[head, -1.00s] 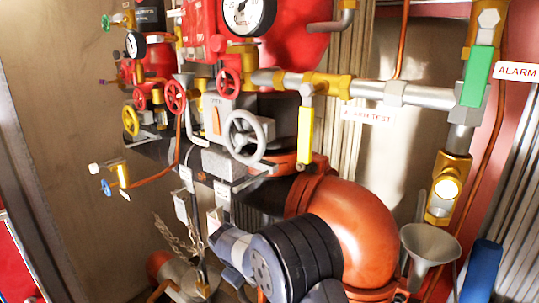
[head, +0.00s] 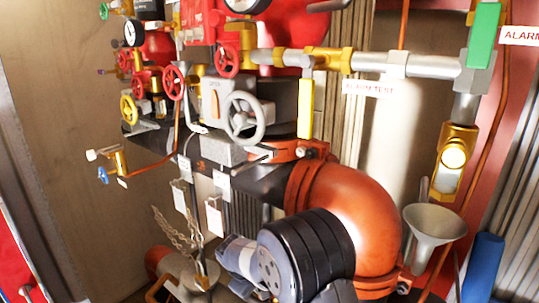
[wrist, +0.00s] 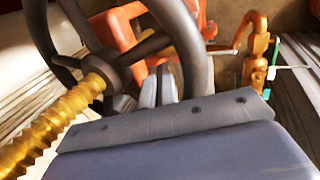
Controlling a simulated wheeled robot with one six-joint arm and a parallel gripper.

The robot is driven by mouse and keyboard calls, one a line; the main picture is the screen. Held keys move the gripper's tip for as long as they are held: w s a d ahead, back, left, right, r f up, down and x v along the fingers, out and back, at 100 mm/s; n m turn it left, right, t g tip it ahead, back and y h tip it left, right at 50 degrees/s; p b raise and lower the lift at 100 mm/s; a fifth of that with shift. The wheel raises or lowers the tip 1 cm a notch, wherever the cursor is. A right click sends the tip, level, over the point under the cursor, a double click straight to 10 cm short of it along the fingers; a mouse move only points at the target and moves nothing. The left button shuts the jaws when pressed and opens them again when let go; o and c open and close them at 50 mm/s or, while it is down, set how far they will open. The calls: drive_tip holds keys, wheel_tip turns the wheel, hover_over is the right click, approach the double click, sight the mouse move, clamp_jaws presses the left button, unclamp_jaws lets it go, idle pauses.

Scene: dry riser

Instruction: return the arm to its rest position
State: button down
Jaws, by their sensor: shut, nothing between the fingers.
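My gripper (wrist: 159,82) shows in the wrist view as two grey fingers close together beyond the grey wrist plate. It is shut and empty. A dark grey handwheel (wrist: 190,50) on a yellow threaded stem (wrist: 55,122) fills the left and middle of the wrist view, close to the fingers. I cannot tell whether they touch. In the head view I cannot clearly make out my gripper among the parts at the bottom.
An orange pipe elbow (head: 352,215) and a metal funnel (head: 434,222) stand at the lower right. A grey handwheel (head: 244,117), red handwheels (head: 173,83) and hanging white tags (head: 214,220) crowd the middle. A chain (head: 177,232) hangs lower left. The beige wall (head: 60,100) at left is bare.

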wheel_tip(320, 180, up, 6)
drive_tip(key=p, duration=0.4)
drive_tip(key=f+b, duration=0.2)
drive_tip(key=f, duration=0.1)
drive_tip(key=f+b, duration=0.2)
drive_tip(key=f, duration=0.1)
drive_tip(key=shift+s+d+f+b, duration=0.2)
drive_tip(key=shift+f+b, duration=0.05)
drive_tip(key=shift+b, duration=0.15)
drive_tip(key=w+a+r+p, duration=0.2)
drive_tip(key=w+r+p, duration=0.15)
drive_tip(key=r, duration=0.25)
drive_tip(key=s+d+t+b, duration=0.1)
drive_tip(key=s+d+b, duration=0.2)
drive_tip(key=s+d, duration=0.45)
drive_tip(key=shift+h, duration=0.4)
drive_tip(key=shift+s+a+f+b+x, duration=0.15)
drive_tip(key=shift+b+x, duration=0.35)
drive_tip(key=shift+x, duration=0.4)
drive_tip(key=shift+s+f+b+x, duration=0.15)
drive_tip(key=shift+b+x, duration=0.3)
drive_tip(key=shift+x, duration=0.45)
drive_tip(key=shift+s+a+r+b+x, duration=0.15)
drive_tip(key=shift+b+x, duration=0.35)
drive_tip(key=shift+x, duration=0.4)
drive_tip(key=shift+d+f, duration=0.15)
drive_tip(key=shift+f, duration=0.05)
